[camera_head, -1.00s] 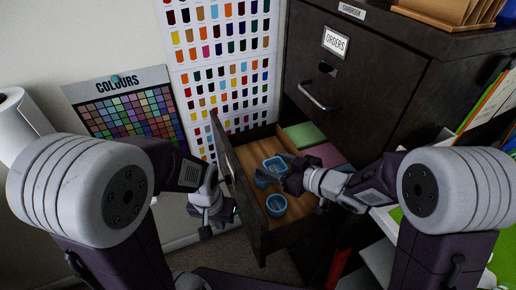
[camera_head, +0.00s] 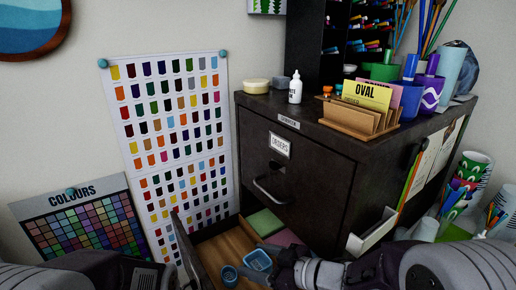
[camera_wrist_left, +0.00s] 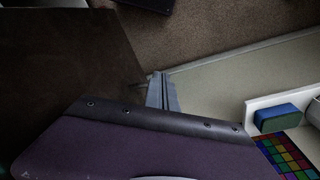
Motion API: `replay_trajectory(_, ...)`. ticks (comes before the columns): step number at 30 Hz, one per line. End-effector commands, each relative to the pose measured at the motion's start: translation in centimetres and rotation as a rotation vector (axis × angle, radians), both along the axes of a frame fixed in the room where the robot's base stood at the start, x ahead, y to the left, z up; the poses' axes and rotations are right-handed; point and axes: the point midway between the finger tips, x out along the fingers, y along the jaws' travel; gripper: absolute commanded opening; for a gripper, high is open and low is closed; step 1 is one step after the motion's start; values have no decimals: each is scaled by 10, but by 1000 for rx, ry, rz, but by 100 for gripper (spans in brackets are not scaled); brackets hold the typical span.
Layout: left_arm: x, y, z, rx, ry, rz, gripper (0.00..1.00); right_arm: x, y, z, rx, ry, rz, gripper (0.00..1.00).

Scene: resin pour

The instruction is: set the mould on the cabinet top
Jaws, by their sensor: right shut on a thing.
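The dark filing cabinet's top (camera_head: 262,104) shows in the head view, with a partly clear front strip. Its lower drawer (camera_head: 215,248) stands pulled out. A blue, roughly rectangular mould (camera_head: 257,262) is at the drawer, and a small round blue cup (camera_head: 228,275) sits to its left. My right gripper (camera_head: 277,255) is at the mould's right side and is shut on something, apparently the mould. Its fingertips are small and partly hidden, so I cannot tell whether the mould is lifted.
On the cabinet top stand a pale yellow tub (camera_head: 257,86), a white bottle (camera_head: 295,88), a wooden card holder (camera_head: 352,118) and purple and green pots. The cabinet's upper drawer (camera_head: 290,170) is shut. Green and pink sheets lie in the open drawer.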

Motion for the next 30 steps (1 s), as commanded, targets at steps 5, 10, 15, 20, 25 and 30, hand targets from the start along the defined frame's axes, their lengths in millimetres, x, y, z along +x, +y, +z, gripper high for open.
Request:
replay_trajectory(5, 0, 0, 41, 0, 1, 0, 0, 0, 0, 42, 0, 0, 0, 22)
replay_trajectory(10, 0, 0, 67, 0, 1, 0, 0, 0, 0, 68, -1, -1, 0, 22)
replay_trajectory(15, 0, 0, 51, 0, 0, 0, 0, 0, 0, 52, -1, 1, 1, 22)
replay_trajectory(20, 0, 0, 27, 0, 1, 0, 0, 0, 0, 28, 0, 2, 1, 22)
replay_trajectory(25, 0, 0, 2, 0, 1, 0, 0, 0, 0, 3, 0, 2, 0, 22)
replay_trajectory(30, 0, 0, -22, 0, 1, 0, 0, 0, 0, -22, 0, 4, 0, 22)
